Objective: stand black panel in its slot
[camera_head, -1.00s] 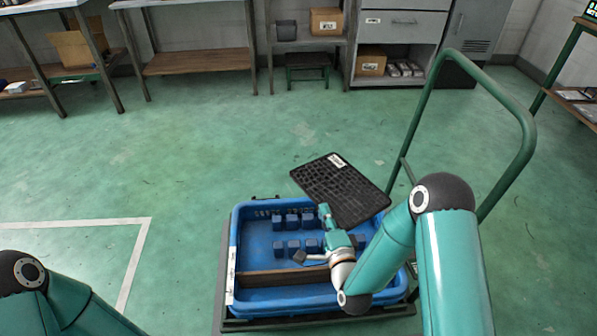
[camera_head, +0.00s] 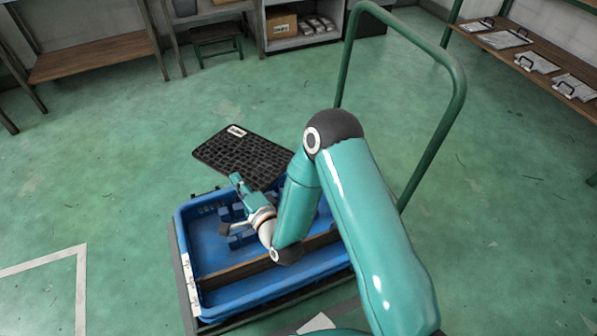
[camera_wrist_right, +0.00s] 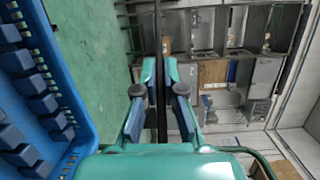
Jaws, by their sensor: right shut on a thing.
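The black panel (camera_head: 240,155), a gridded plate with a white label, shows beyond the far side of the blue tray (camera_head: 183,240), its near corner overlapping the tray rim in the picture. My right gripper (camera_head: 238,182) is shut on it at its near edge. In the right wrist view the panel (camera_wrist_right: 161,75) is edge-on, a thin dark strip between the fingers of my right gripper (camera_wrist_right: 160,92). Blue slot blocks (camera_head: 228,214) stand inside the tray, partly hidden by my right arm; they also show in the wrist view (camera_wrist_right: 42,104). My left gripper is out of view.
A brown divider (camera_head: 235,272) crosses the tray. The tray sits on a cart with a tall green handle (camera_head: 455,130) at the right. Green floor is free around it. Shelves (camera_head: 535,65) and a wooden bench (camera_head: 90,55) stand farther off.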

